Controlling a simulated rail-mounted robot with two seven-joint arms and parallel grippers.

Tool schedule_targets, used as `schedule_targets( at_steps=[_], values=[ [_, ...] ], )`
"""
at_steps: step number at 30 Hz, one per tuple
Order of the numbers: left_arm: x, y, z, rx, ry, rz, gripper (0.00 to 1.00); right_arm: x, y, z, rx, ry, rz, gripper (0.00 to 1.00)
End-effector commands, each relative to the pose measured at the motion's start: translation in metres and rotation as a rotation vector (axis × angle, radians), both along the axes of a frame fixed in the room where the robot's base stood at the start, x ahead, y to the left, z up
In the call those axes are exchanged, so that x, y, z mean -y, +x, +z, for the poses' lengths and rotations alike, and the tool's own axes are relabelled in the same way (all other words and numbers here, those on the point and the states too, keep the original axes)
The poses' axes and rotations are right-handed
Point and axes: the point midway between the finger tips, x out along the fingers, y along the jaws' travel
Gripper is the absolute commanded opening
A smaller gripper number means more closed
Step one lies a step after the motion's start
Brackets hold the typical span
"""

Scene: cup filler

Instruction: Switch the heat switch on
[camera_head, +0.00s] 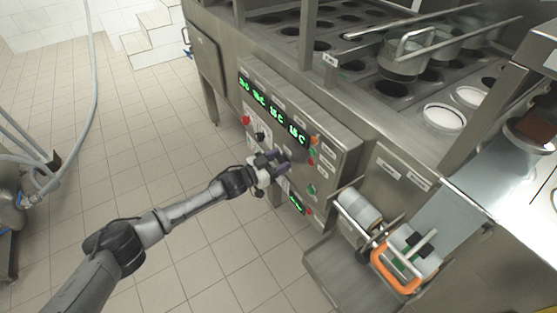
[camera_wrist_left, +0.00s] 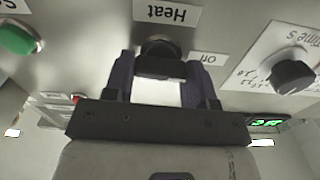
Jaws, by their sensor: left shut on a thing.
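The heat switch (camera_wrist_left: 160,52) is a dark rotary knob on the steel control panel, under the label "Heat" (camera_wrist_left: 166,12), which appears upside down in the left wrist view. A smaller label (camera_wrist_left: 208,59), seemingly "On", is to the right of the knob. My left gripper (camera_wrist_left: 162,78) has its purple-dark fingers on both sides of the knob and is shut on it. In the head view the left gripper (camera_head: 277,158) is at the front of the control panel (camera_head: 335,150) and hides the switch. The knob's exact angle cannot be told. My right gripper is not in view.
A green button (camera_wrist_left: 16,38) and another black knob (camera_wrist_left: 291,76) flank the switch. Green digital displays (camera_head: 272,110) run along the panel's top. A cup-filling unit with an orange handle (camera_head: 397,272) juts out at the lower right.

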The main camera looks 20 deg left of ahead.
Motion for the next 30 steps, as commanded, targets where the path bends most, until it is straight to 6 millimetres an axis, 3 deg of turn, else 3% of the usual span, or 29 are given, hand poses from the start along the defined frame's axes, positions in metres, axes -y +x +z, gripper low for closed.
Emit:
schedule_targets(
  at_steps=[12,30],
  values=[
    [0.001,-0.001,0.001,0.212,0.285,0.000,0.27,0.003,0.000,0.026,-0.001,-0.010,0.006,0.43],
    [0.003,-0.002,-0.002,0.555,0.742,0.000,0.27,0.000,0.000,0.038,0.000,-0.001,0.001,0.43]
  ],
)
